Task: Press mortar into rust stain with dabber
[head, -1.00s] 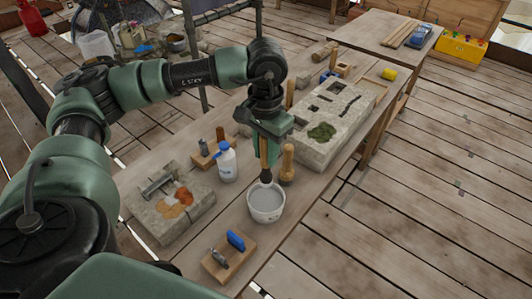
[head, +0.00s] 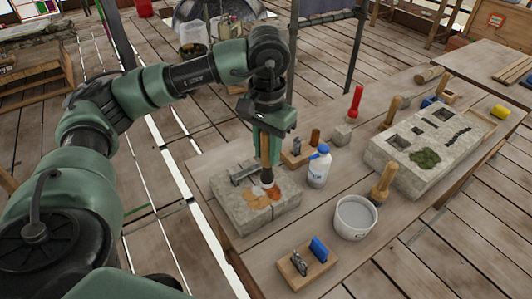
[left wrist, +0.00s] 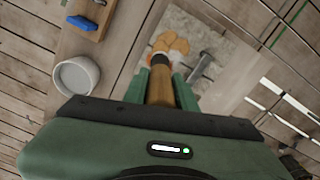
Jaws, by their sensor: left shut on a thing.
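My left gripper (head: 267,153) is shut on the wooden handle of the dabber (head: 267,178) and holds it roughly upright, tip down. The tip is dark with a pale part at its lower end. It is over or on the orange-brown rust stain (head: 275,194) of a grey stone block (head: 232,211); I cannot tell whether it touches. In the left wrist view the dabber handle (left wrist: 160,88) lies between the fingers and hides part of the stain (left wrist: 174,45). A white bowl (head: 354,218) with grey contents stands to the right. My right gripper is not in view.
A metal tool (head: 249,173) lies on the block. A white bottle with a blue cap (head: 319,167) stands just right of it. A wooden holder (head: 307,262) with a blue piece is near the front edge. A larger mossy stone (head: 432,150) lies right.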

